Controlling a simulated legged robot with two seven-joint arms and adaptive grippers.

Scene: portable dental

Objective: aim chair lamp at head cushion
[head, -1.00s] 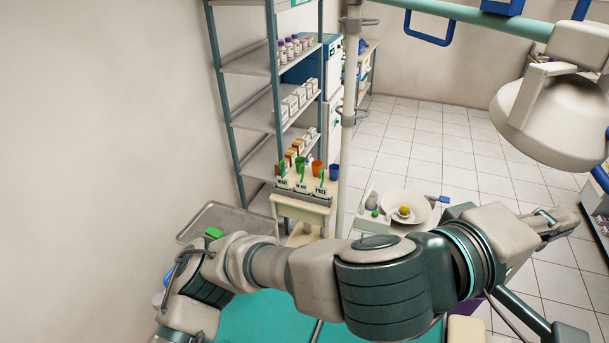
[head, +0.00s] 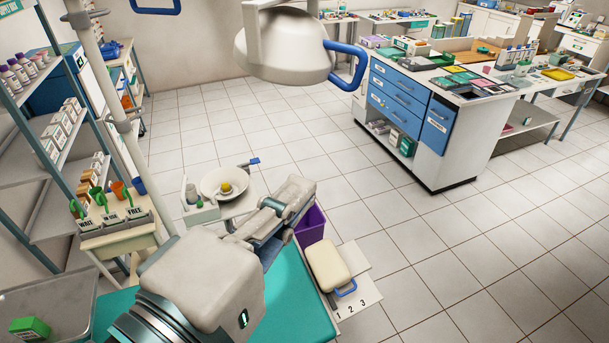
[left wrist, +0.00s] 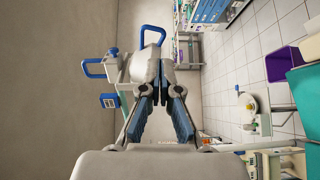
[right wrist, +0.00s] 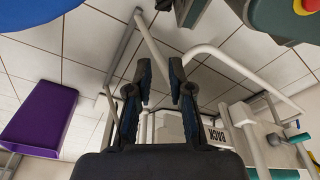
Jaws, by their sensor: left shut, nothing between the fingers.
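The chair lamp (head: 285,45), a whitish dome with a blue handle (head: 347,66) on its right side, hangs at the top of the head view. In the left wrist view the lamp (left wrist: 146,66) shows just beyond my fingers. My left gripper (head: 298,188) is shut and empty, below the lamp in the head view; its fingers (left wrist: 160,88) are together in the left wrist view. A beige cushion (head: 328,262) with a blue handle lies beside the teal chair pad (head: 295,310); I cannot tell surely that it is the head cushion. My right gripper (right wrist: 159,78) is open and empty.
A round basin (head: 224,182) and a purple bin (head: 310,225) stand near my left arm. A pole (head: 122,120) and a shelf (head: 30,140) are at left. The tiled floor between is clear.

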